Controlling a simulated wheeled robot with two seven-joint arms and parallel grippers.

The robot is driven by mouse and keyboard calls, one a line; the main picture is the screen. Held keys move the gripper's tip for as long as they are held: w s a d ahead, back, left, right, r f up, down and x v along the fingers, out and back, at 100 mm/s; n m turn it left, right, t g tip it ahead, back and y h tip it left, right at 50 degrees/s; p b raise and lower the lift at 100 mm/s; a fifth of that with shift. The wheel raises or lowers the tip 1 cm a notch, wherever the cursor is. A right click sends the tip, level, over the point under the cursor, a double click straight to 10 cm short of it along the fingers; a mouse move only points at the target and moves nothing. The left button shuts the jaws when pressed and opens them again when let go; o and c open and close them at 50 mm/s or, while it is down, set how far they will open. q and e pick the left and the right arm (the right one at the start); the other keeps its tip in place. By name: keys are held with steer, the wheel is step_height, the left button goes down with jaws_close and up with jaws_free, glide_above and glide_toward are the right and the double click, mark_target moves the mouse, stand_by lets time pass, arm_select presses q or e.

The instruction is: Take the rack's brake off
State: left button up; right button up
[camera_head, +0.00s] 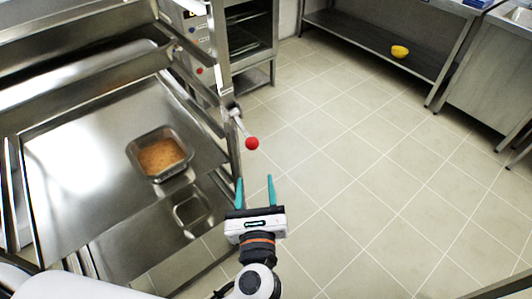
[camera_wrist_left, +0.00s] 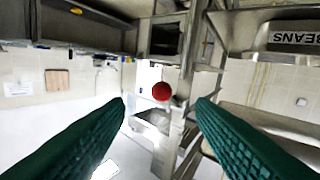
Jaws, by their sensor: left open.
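The rack (camera_head: 213,158) stands at the left in the head view, with metal trays on its levels. Its brake lever sticks out from the near right post and ends in a red ball knob (camera_head: 252,143). My left gripper (camera_head: 255,180) is open and empty, with teal fingers pointing toward the knob. The knob lies just beyond the fingertips, apart from them. In the left wrist view the red knob (camera_wrist_left: 161,91) appears between the two green fingers, ahead of them. My right gripper is not in view.
A tray on the rack holds a metal pan (camera_head: 160,153) of orange-brown food. An oven unit (camera_head: 245,40) stands behind the rack. A steel bench (camera_head: 375,45) with a yellow bowl (camera_head: 399,51) on its lower shelf is at the back right. The tiled floor on the right is clear.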

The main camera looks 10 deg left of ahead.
mark_target(252, 148)
arm_select(q)
steer(key=x, duration=0.3)
steer(key=p+x, duration=0.1)
steer(key=x, duration=0.3)
steer(key=r+p+x, duration=0.1)
steer(key=x, duration=0.3)
steer(key=shift+w+a+r, duration=0.1)
steer(key=shift+a, duration=0.1)
steer(key=shift+w+a, duration=0.15)
steer(key=shift+w, duration=0.25)
jaws_close()
